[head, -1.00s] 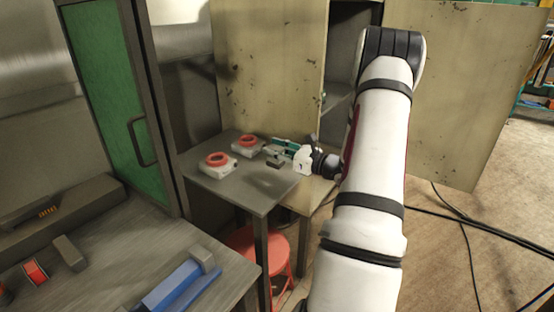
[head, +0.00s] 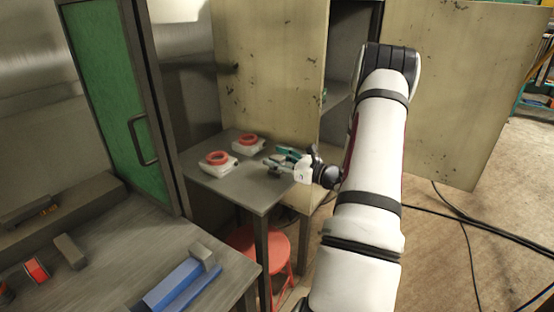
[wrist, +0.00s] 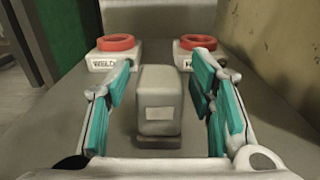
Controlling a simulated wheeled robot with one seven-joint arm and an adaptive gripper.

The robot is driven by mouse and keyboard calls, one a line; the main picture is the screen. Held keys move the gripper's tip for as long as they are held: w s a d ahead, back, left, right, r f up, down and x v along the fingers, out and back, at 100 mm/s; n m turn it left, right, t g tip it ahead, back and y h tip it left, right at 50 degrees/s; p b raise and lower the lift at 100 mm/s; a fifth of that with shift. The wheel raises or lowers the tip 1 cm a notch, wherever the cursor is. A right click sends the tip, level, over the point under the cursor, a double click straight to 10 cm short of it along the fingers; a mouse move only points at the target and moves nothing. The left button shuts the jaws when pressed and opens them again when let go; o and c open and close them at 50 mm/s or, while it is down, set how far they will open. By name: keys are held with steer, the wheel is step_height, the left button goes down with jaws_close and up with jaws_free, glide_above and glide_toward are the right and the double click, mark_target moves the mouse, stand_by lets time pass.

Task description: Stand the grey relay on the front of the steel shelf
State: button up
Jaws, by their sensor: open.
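My gripper (head: 281,160) is open and low over the small grey table (head: 240,195), its teal fingers pointing left. In the wrist view, a pale grey block with a light label and dark foot, apparently the relay (wrist: 160,105), stands upright between the open fingers (wrist: 163,78). Gaps show on both sides of it. In the head view the fingers largely hide it. A grey shelf (head: 336,100), likely the steel shelf, shows partly inside the cabinet behind my arm; its front is mostly hidden.
Two white blocks with red rings (head: 216,160) (head: 248,143) stand just beyond the fingertips. A beige cabinet door (head: 265,75) rises behind the table. Another beige panel (head: 460,90) stands right of my arm. A red stool (head: 265,250) is below; cables cross the floor.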

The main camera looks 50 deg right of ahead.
steer(key=shift+r, duration=0.1)
steer(key=shift+s, duration=0.2)
steer(key=s, duration=1.2)
steer(key=w+a+r+n+g+y, duration=0.25)
steer(key=a+n+g, duration=0.2)
steer(key=a, duration=0.45)
steer(key=w+a+r+n+g+y, duration=0.2)
steer(key=a+r+n+g+y, duration=0.15)
steer(key=a+n, duration=0.45)
steer(key=w+a+r+n+g+y, duration=0.2)
steer(key=a+r+n+g+y, duration=0.15)
steer(key=a, duration=0.75)
steer(key=s+a+r+n+g+h, duration=0.1)
steer(key=s+a+r+n+h, duration=0.2)
steer(key=n, duration=0.6)
steer(key=s+a+r+n+g+h, duration=0.1)
steer(key=s+a+r+n+h, duration=0.2)
steer(key=s+a+n+h, duration=0.4)
steer(key=s+a+n, duration=0.3)
steer(key=s, duration=0.1)
steer(key=shift+s+h+b, duration=0.3)
steer(key=shift+h, duration=0.05)
